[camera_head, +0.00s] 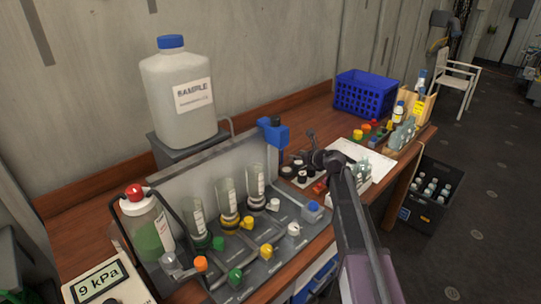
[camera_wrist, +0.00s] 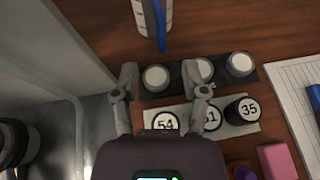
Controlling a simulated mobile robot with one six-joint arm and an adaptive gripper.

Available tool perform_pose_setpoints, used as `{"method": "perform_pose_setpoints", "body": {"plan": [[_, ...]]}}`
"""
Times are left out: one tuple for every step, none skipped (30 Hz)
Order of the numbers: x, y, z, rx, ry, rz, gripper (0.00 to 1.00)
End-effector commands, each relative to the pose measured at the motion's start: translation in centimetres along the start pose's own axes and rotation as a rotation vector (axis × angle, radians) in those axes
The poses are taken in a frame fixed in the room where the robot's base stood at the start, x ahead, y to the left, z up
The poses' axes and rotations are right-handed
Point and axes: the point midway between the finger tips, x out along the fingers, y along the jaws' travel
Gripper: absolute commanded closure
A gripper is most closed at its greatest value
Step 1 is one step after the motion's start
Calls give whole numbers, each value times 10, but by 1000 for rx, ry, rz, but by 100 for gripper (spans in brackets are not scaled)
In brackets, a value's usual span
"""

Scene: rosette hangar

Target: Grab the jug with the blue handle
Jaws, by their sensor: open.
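A clear jug (camera_wrist: 141,14) with graduation marks and a blue handle (camera_wrist: 160,26) is at the top edge of the wrist view, partly cut off. The handle faces down in the picture, toward my gripper. My gripper (camera_wrist: 159,72) is open and empty, its fingers apart, short of the jug. In the head view my gripper (camera_head: 311,147) is over the bench, right of the upright grey panel. A blue piece (camera_head: 273,131) shows at that panel's top right corner; I cannot tell whether it belongs to the jug.
Below my fingers is a row of white-topped round pieces (camera_wrist: 200,70) and a strip with numbered caps (camera_wrist: 242,108). The grey panel (camera_wrist: 45,60) stands close on the left. A blue basket (camera_head: 365,94) is at the back; a paper sheet (camera_wrist: 300,95) lies to the right.

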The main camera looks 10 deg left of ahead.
Motion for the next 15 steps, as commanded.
{"method": "perform_pose_setpoints", "body": {"plan": [[12, -1, -2, -1, 0, 1, 43], [17, -1, -2, -1, 0, 1, 43], [23, -2, -2, -1, 0, 0, 43], [27, -2, -2, 0, 0, 0, 43], [31, -2, -2, 0, 0, 0, 43], [36, -2, -2, 1, 0, 0, 43], [40, -1, -1, 1, 0, 1, 43], [43, -1, -1, 1, 0, 1, 43], [46, -1, -1, 1, -1, 1, 43], [48, -1, -1, 1, -1, 0, 43], [49, -1, -1, 0, -1, 0, 43], [51, -1, 0, 0, -1, 0, 43], [51, -1, 0, 0, -1, 0, 43], [52, 0, 0, 0, -1, -1, 43], [52, 0, 0, 0, -1, -1, 43]]}}
